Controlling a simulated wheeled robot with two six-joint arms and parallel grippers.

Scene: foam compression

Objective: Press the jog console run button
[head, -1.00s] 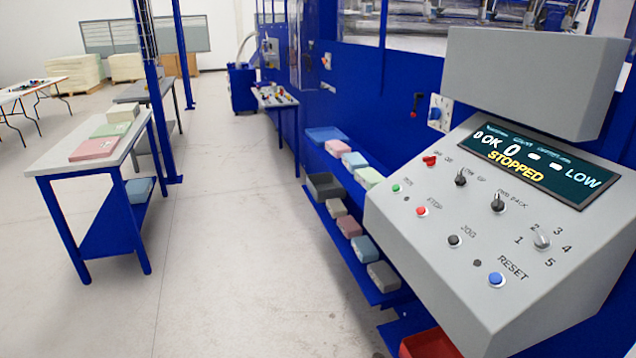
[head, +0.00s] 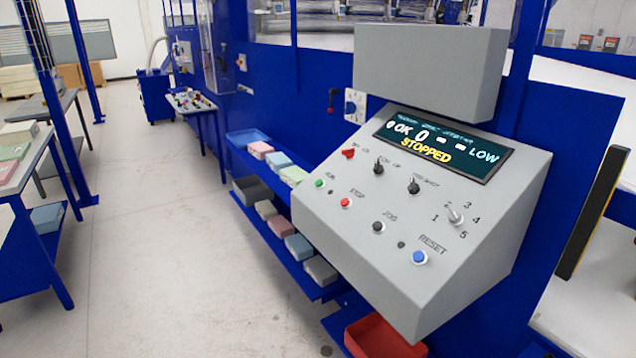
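The jog console (head: 400,235) is a grey sloped box mounted on the blue machine, right of the middle in the head view. Its green run button (head: 319,183) is at the left of the panel, beside the red stop button (head: 345,202). A black jog button (head: 378,227) and a blue reset button (head: 419,257) sit lower right. The display (head: 440,150) reads STOPPED, OK, 0 and LOW. Black knobs and a red switch (head: 348,153) are above the buttons. Neither of my grippers is in view.
A red bin (head: 378,340) is below the console. Blue shelves with several foam blocks (head: 298,247) run along the machine to its left. A table (head: 28,180) stands at the far left. The floor between (head: 165,250) is clear. A black-and-yellow post (head: 592,212) is at right.

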